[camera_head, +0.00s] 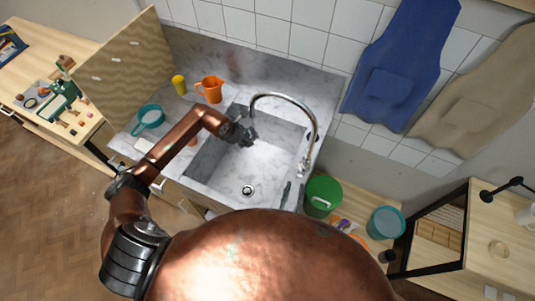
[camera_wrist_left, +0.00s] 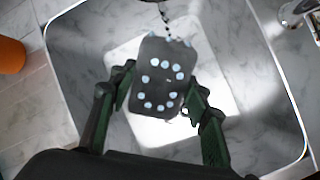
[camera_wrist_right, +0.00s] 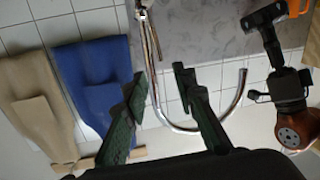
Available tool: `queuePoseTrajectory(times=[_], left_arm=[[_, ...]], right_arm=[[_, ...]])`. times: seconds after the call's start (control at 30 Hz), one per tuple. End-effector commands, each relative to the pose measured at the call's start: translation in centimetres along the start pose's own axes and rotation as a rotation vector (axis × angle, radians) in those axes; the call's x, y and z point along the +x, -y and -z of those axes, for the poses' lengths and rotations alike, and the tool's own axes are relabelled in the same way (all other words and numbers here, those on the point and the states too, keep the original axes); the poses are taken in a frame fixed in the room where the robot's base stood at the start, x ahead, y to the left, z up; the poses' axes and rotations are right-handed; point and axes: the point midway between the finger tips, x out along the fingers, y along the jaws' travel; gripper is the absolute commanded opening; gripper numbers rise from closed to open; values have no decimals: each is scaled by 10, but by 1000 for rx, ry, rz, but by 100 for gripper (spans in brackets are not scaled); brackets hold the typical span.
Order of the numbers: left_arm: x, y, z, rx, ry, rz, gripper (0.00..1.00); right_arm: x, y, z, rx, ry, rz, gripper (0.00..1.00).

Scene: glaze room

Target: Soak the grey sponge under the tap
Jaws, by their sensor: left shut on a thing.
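My left gripper (camera_head: 245,140) is over the sink basin, close to the end of the tap's curved spout. In the left wrist view its fingers (camera_wrist_left: 160,92) are shut on the dark grey sponge (camera_wrist_left: 158,106). Pale blue dots show on the sponge's face. A thin beaded line (camera_wrist_left: 165,14) reaches its upper edge; I cannot tell if it is water. The chrome tap (camera_head: 314,122) stands at the sink's right side. My right gripper (camera_wrist_right: 160,82) is open and empty, with the tap between and beyond its fingers.
The marble sink (camera_head: 208,165) has a drain in its floor. An orange jug (camera_head: 212,90), yellow cup (camera_head: 179,85) and teal strainer (camera_head: 149,119) stand on the counter at left. A green bucket (camera_head: 322,197) and teal bucket (camera_head: 385,223) are at right. Aprons (camera_head: 402,60) hang behind.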

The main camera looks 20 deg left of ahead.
Motion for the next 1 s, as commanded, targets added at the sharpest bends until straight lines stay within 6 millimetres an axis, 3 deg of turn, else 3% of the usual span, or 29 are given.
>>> queuePoseTrajectory(times=[0.27, 0.63, 0.77, 1.0], left_arm=[[0, 0, 0, 0, 0, 0, 25], [0, 0, 0, 0, 0, 0, 25], [0, 0, 0, 0, 0, 0, 25], [0, 0, 0, 0, 0, 0, 25]], right_arm=[[0, 0, 0, 0, 0, 0, 25], [1, 0, 0, -74, -2, 15, 1], [2, 2, -2, -259, -11, 55, 0], [4, 9, -5, -761, -69, 155, 0]])
